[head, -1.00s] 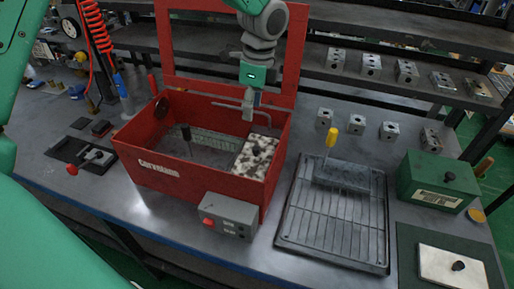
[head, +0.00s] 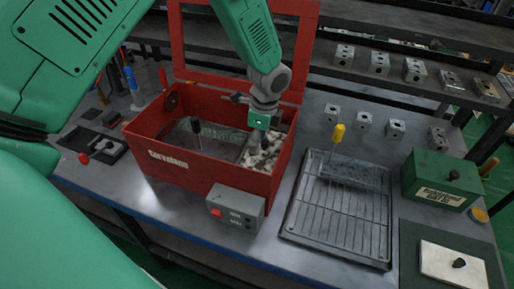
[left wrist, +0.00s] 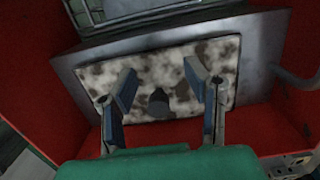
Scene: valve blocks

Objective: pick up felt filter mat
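A speckled white-and-dark mat with a black knob, apparently the felt filter mat (head: 258,158), lies at the right end inside the red washer box (head: 205,172). In the left wrist view the mat (left wrist: 215,55) fills the middle, its black knob (left wrist: 158,103) standing between the fingers. My left gripper (head: 263,132) is above the mat, pointing down. In the wrist view the left gripper (left wrist: 160,68) is open, its fingers apart on either side of the knob with nothing held. A plain whitish mat (head: 440,266) with a black knob lies at the lower right. My right gripper is out of view.
The box's red walls and raised lid frame surround my gripper closely. A grey control box (head: 236,207) is at its front.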

